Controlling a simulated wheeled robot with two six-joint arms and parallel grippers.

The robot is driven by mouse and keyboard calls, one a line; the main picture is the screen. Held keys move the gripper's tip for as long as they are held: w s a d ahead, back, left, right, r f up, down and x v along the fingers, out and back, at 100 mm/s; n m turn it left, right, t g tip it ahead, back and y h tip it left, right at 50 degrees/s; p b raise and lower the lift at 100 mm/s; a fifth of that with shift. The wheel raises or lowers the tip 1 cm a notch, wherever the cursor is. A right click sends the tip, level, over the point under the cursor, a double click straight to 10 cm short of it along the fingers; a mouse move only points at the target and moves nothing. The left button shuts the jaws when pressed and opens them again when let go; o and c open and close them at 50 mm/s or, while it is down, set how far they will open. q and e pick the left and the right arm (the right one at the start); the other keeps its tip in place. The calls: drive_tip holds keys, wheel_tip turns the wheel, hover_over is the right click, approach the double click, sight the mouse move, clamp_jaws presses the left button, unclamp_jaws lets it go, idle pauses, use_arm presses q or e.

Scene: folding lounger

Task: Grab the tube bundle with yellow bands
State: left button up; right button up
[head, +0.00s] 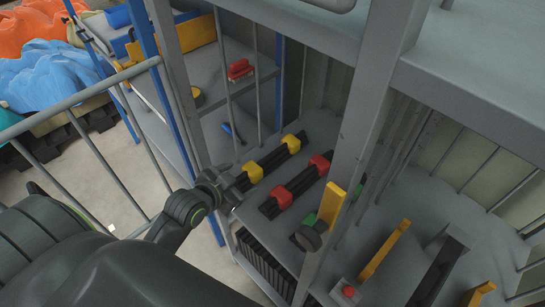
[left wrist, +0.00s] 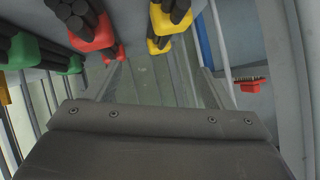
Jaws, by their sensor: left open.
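The tube bundle with yellow bands (head: 272,159) lies on the grey shelf, its dark tubes running away from me at a slant. Its two yellow bands show near its ends. My left gripper (head: 236,184) is open at the near end of this bundle, close to the nearer yellow band. I cannot tell whether it touches. In the left wrist view the yellow-banded bundle (left wrist: 161,20) is at the top centre, beyond the jaws, with nothing visibly held between them. My right gripper is not in view.
A tube bundle with red bands (head: 296,187) lies alongside to the right, and a green-banded one (head: 310,219) beyond it, partly hidden by a grey post (head: 352,130). Thin upright bars stand around the shelf. A red brush (head: 240,69) is farther back.

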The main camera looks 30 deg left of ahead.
use_arm(q)
drive_tip(key=w, duration=0.1)
approach(270, 158)
drive_tip(key=shift+t, duration=0.3)
drive_tip(key=x, duration=0.5)
drive_tip(key=shift+f+p, duration=0.15)
drive_tip(key=shift+p, duration=0.25)
drive_tip(key=shift+f+x, duration=0.25)
drive_tip(key=shift+x, duration=2.3)
drive_tip(key=shift+s, duration=0.1)
drive_tip(key=shift+c, duration=0.4)
drive_tip(key=c, duration=1.2)
drive_tip(key=shift+c, duration=0.9)
drive_tip(key=shift+r+p, duration=0.15)
drive_tip(key=shift+p, duration=0.15)
